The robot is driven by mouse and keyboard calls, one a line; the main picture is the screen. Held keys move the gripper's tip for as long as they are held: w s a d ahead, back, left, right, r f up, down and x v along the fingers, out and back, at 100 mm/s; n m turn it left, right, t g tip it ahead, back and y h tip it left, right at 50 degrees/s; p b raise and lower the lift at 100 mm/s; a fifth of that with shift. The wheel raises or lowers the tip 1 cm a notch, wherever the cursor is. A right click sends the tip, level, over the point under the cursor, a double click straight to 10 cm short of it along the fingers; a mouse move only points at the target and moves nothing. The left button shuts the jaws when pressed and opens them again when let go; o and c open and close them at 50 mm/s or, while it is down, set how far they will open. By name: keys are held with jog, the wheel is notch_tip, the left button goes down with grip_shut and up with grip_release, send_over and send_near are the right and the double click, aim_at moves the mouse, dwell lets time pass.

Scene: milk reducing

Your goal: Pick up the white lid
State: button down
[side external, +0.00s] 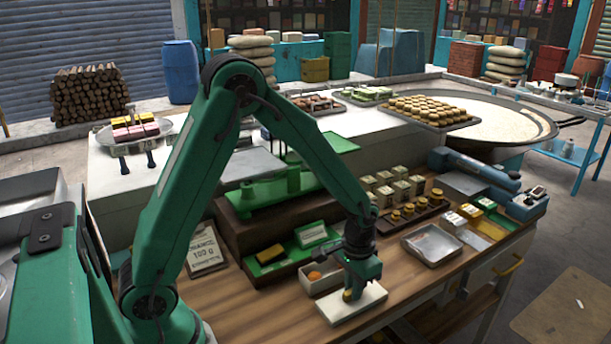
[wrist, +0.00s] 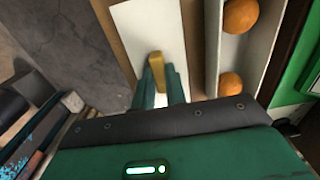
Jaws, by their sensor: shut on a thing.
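The white lid (side external: 352,306) is a flat rectangular plate near the front edge of the wooden table, beside a white open box. In the wrist view the lid (wrist: 145,30) has a brass handle (wrist: 156,62) standing on it. My gripper (side external: 350,293) is over the lid, pointing down. In the wrist view my gripper (wrist: 160,78) has its two green fingers closed on either side of the brass handle. The lid looks flat; I cannot tell whether it touches the table. Part of the lid is hidden behind my fingers.
The white box (side external: 308,287) holding orange balls (wrist: 239,15) is close beside the lid. A metal tray (side external: 432,244) lies to the right, and a green tray with small blocks (side external: 270,262) lies behind. Several jars and boxes stand further back. Bare wood (side external: 245,298) shows left of the lid.

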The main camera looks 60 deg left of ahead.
jog(key=shift+r, duration=0.1)
jog(key=shift+r, duration=0.8)
notch_tip(320, 180, up, 2)
jog(key=shift+r, duration=0.1)
jog(key=s+d+r, duration=0.7)
jog(key=d, duration=0.2)
jog(key=shift+d, duration=0.15)
jog(key=w+a, duration=0.3)
jog(key=a, duration=0.6)
jog(key=w+a, duration=0.4)
jog(key=a, duration=0.5)
jog(key=shift+a, duration=0.3)
